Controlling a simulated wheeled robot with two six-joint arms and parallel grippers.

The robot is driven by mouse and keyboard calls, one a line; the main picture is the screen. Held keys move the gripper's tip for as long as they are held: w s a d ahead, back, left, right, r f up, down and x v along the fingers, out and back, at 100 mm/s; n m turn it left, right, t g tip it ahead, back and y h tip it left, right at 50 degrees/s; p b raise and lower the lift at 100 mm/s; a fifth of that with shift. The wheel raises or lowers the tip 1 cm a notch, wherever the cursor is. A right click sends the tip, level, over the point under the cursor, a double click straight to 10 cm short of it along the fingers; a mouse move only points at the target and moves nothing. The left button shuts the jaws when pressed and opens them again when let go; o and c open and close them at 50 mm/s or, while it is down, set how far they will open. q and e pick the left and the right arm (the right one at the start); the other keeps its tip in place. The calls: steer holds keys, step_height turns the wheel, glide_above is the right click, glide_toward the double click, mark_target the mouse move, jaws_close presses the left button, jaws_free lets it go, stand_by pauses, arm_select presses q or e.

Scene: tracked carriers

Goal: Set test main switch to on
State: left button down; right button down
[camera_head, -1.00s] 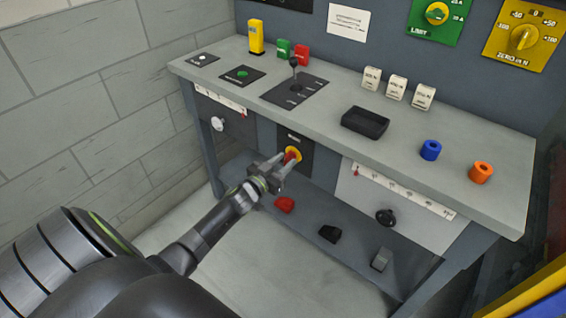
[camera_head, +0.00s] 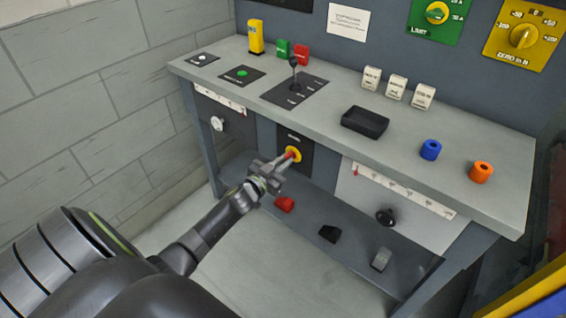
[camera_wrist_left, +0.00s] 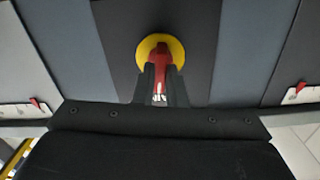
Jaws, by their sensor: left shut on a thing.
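The main switch is a red handle on a yellow round plate (camera_head: 297,156), set in a dark panel (camera_head: 295,141) on the bench front. In the left wrist view the yellow plate (camera_wrist_left: 147,45) shows behind the red handle (camera_wrist_left: 162,56). My left gripper (camera_head: 288,158) reaches the switch from the lower left. In the left wrist view its two fingers (camera_wrist_left: 161,84) are shut on the handle, one on each side. The handle stands about upright in that view. The label above the switch is too small to read. My right gripper is not in view.
The bench top (camera_head: 420,150) overhangs the switch panel. A white knob (camera_head: 217,124) is left of the switch, and a black knob (camera_head: 385,217) is to the right. Red (camera_head: 285,204), black (camera_head: 329,233) and grey (camera_head: 381,259) pieces lie on the shelf below.

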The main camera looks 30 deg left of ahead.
arm_select(q)
steer(key=shift+d+f+m+b, duration=0.15)
steer(key=shift+m+b, duration=0.65)
steer(key=shift+m, duration=3.2)
steer(key=shift+d+f+m+b, duration=0.15)
steer(key=shift+m+b, duration=0.6)
steer(key=shift+m, duration=3.25)
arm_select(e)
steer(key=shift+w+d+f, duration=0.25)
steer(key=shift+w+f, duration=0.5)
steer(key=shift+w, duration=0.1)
arm_select(q)
steer(key=shift+a, duration=0.1)
steer(key=c, duration=1.5)
jaws_free()
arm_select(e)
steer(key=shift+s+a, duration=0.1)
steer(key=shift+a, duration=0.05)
arm_select(q)
steer(key=shift+s, duration=0.1)
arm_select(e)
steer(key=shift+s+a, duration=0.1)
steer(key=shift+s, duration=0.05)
